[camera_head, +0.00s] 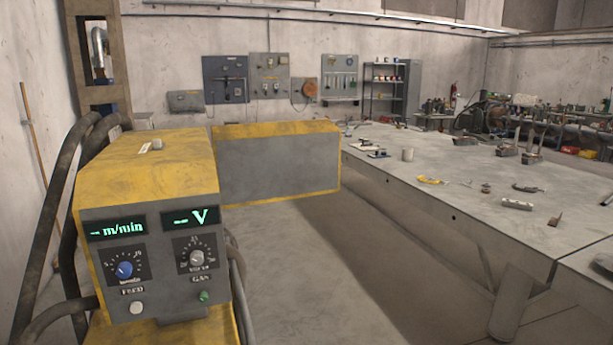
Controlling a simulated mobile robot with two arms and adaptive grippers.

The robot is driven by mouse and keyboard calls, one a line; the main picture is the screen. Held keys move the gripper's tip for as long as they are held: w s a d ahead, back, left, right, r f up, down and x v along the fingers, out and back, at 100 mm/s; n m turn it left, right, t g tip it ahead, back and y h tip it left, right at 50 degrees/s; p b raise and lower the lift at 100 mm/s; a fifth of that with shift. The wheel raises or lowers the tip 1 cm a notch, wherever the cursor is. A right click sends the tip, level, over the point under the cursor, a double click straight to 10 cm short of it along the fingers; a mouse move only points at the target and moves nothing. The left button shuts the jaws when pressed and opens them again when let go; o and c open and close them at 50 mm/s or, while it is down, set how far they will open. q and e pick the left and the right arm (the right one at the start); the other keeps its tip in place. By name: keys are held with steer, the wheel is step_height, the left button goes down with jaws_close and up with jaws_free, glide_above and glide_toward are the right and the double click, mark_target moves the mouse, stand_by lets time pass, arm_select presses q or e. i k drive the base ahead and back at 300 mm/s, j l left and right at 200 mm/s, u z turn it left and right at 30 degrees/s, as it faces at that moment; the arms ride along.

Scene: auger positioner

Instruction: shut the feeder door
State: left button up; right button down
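The wire feeder (150,190) stands at the left, a box with a worn yellow top and a grey front panel with two lit displays and two knobs. The feeder door (280,172) is a grey panel with a yellow top and yellow edges. It stands open, reaching out to the right from behind the feeder's front. Its hinge is hidden behind the feeder body. Neither of my grippers is in view.
A long metal table (430,165) with scattered small tools runs along the right. Bare floor (310,270) lies between feeder and table. Thick dark hoses (60,210) loop at the feeder's left. The door's far end is close to the table's edge in the picture.

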mark_target(255, 163)
steer(key=i+l+z, duration=0.75)
steer(key=z, duration=0.2)
steer(key=i+l+u, duration=0.15)
steer(key=i, duration=0.35)
steer(key=i+l+u, duration=0.15)
steer(key=i, duration=0.4)
